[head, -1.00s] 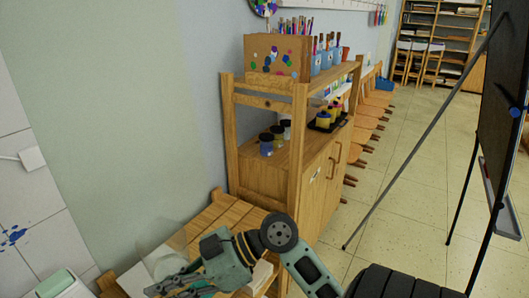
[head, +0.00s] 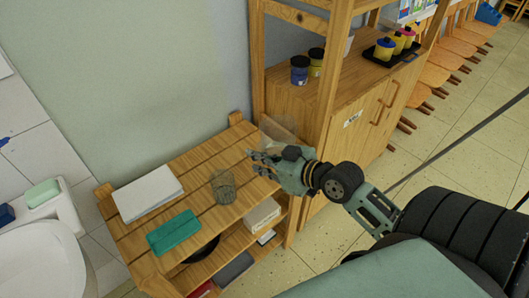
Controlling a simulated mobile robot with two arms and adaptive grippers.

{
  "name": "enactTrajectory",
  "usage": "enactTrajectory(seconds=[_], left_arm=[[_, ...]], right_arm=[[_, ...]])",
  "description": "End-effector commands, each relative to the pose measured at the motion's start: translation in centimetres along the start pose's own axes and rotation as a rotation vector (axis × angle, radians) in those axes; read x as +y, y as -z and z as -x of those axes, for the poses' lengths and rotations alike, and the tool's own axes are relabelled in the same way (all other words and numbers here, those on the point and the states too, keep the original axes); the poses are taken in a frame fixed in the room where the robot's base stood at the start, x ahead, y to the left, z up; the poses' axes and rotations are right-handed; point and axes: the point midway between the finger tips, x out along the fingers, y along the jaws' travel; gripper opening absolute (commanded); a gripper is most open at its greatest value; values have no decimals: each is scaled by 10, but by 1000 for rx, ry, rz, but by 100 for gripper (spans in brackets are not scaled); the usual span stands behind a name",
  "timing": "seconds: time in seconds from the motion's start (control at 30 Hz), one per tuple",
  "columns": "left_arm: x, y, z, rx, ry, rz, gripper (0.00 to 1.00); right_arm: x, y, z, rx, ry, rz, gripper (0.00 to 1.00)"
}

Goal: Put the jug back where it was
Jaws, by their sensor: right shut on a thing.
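The jug (head: 280,132) is a clear, see-through vessel, hard to make out against the wood. It shows just behind my right gripper (head: 262,163), at the right end of a low slatted wooden shelf unit (head: 195,178). My right gripper is shut on the jug; the fingers hide part of it. I cannot tell whether the jug touches the slats. My left gripper is not in view.
On the slatted top are a wire mesh cup (head: 224,187), a white paper stack (head: 147,193) and a green case (head: 173,233). A tall wooden cabinet (head: 300,112) with paint jars stands close right. A white sink (head: 40,262) is at left.

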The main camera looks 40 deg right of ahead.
Motion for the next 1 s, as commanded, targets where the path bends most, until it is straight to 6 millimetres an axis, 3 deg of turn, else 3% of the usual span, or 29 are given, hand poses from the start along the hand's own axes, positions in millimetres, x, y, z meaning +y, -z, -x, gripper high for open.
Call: enactTrajectory(seconds=[0.1,0.3,0.73,1.0], left_arm=[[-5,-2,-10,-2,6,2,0],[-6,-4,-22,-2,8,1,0],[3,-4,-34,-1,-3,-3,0],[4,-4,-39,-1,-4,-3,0]], right_arm=[[22,-17,-6,1,-96,-31,0],[47,-37,-12,-2,-195,-70,0],[42,-55,-20,5,-168,-68,0],[47,-61,-70,8,-168,-70,0]])
